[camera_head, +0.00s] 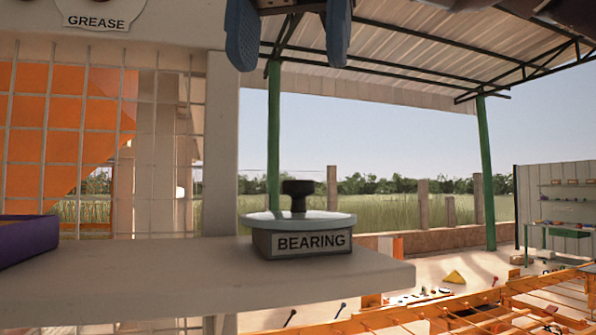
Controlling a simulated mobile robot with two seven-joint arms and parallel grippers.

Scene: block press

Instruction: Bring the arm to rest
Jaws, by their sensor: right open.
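My right gripper (290,38) hangs at the top of the head view with its two blue fingers pointing down. It is open and nothing shows between the fingers. It is above a box labelled BEARING (300,243), well clear of it. The box has a flat pale lid with a dark knob (297,194) on top. The box stands upright near the right end of a pale shelf (190,285). My left gripper is out of view.
A purple tray (25,240) sits at the shelf's left end. A GREASE sign (97,20) is on the panel above. A wire grid (90,130) and a pale post (221,145) stand behind the shelf. Orange frames (480,310) lie below right. The air around the gripper is free.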

